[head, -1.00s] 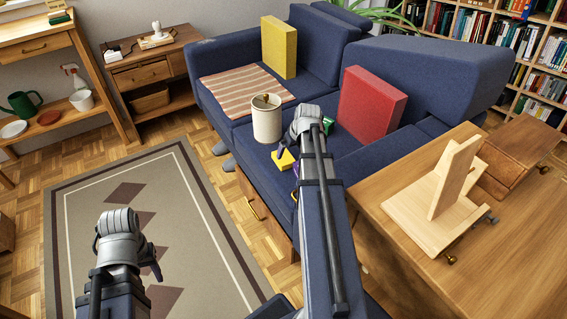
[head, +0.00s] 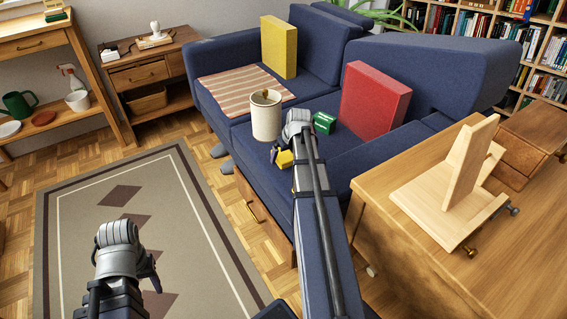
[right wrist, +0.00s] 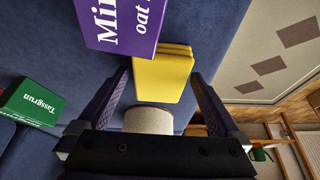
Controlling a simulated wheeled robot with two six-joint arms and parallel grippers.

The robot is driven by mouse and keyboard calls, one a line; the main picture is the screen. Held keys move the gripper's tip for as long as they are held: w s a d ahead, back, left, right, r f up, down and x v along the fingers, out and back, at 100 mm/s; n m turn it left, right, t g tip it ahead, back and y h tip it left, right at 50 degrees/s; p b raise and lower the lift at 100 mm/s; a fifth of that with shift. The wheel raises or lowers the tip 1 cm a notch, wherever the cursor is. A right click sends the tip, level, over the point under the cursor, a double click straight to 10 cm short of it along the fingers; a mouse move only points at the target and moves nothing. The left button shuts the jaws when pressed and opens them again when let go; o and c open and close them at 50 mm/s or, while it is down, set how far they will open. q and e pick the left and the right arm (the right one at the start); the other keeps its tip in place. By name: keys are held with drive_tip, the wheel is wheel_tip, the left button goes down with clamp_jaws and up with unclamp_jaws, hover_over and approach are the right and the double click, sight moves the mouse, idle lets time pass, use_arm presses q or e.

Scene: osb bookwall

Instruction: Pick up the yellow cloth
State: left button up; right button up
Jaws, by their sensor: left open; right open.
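The yellow cloth (right wrist: 161,76) is a flat, folded stack on the blue sofa seat. In the right wrist view it appears between the two fingers of my right gripper (right wrist: 160,84), which is open, with gaps at both sides. In the head view the cloth (head: 285,159) shows only in part, because my right gripper and forearm cover the rest. My left gripper (head: 150,272) is over the rug, far from the cloth; its fingers are partly hidden behind its wrist.
A purple box (right wrist: 120,22) is close beside the cloth. A red block (head: 374,98) leans behind. A wooden table (head: 440,285) is at the right.

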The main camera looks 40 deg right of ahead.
drive_tip(key=shift+f, duration=0.1)
drive_tip(key=c, duration=1.2)
